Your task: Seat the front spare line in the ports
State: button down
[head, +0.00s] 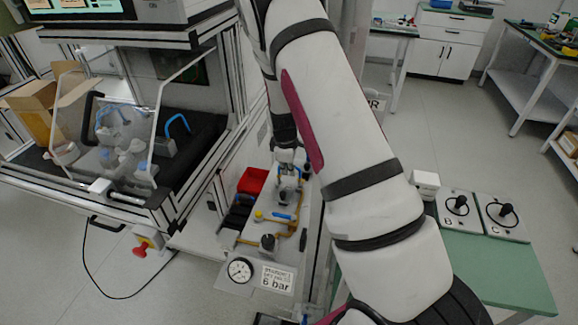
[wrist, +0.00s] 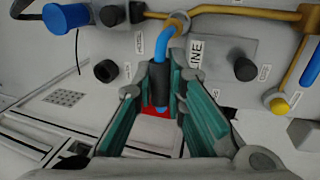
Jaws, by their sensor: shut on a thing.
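In the wrist view, my gripper (wrist: 162,90) has its teal-padded fingers closed on a line with a black sleeve (wrist: 160,84). The line (wrist: 163,42) is blue and bends at the top towards a brass-coloured fitting (wrist: 178,24) on the panel. Its short lower blue end shows below the sleeve. I cannot tell whether either end sits in a port. In the head view my gripper (head: 287,160) is small, over the far part of the pneumatic panel (head: 262,238); the held line is not clear there.
A red bin (head: 252,180) stands beside the panel. A pressure gauge (head: 240,269) and a "6 bar" sign (head: 277,279) are at its near end. Brass pipes, a black knob (wrist: 105,70) and a yellow knob (wrist: 280,106) surround my gripper. A green table (head: 490,265) stands right.

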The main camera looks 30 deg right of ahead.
jog(key=shift+f, duration=0.15)
jog(key=shift+f+b, duration=0.35)
jog(key=shift+f, duration=0.35)
jog(key=shift+f, duration=0.6)
dwell(0.7)
jog(key=c, duration=1.6)
grip_release()
jog(key=shift+o, duration=0.2)
jog(key=shift+r, duration=0.1)
jog(key=v, duration=1.1)
jog(key=shift+r+b, duration=0.3)
jog(key=shift+r, duration=0.1)
jog(key=shift+a, duration=0.1)
